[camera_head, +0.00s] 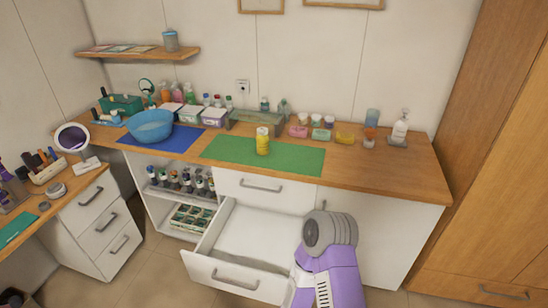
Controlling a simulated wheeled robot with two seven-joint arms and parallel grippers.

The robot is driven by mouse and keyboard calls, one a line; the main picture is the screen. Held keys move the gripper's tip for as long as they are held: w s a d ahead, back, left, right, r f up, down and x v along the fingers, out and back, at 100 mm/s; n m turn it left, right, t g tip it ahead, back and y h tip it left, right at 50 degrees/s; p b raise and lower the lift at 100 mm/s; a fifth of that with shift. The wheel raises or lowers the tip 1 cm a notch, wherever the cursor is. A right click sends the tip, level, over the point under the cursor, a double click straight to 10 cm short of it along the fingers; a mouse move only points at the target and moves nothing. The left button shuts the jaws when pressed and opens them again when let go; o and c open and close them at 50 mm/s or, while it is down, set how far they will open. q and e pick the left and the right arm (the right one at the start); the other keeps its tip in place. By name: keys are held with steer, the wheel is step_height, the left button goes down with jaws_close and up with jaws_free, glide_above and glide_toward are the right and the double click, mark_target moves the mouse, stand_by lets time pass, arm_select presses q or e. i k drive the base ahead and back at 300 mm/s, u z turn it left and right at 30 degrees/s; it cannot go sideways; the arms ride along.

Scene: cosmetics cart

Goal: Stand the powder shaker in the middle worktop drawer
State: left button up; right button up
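A yellow cylinder with a pale top, which looks like the powder shaker (262,141), stands upright on the green mat (222,148) on the worktop. Below the worktop, a white drawer (213,269) is pulled well out, under a shut drawer (236,181). I take the open one for the middle worktop drawer; its visible floor looks empty. A purple and grey link of my arm rises at the lower right, in front of the open drawer's right side and hiding part of it. Neither of my grippers shows.
A blue bowl (150,125) on a blue mat stands left of the green mat. Boxes and bottles line the back; small jars, a yellow item (345,137) and a pump bottle (400,128) stand to the right. Open shelves with bottles (180,180) are left of the drawers.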

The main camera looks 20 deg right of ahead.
mark_target(249, 267)
steer(key=u, duration=0.75)
steer(key=i, duration=1.25)
steer(key=z, duration=0.3)
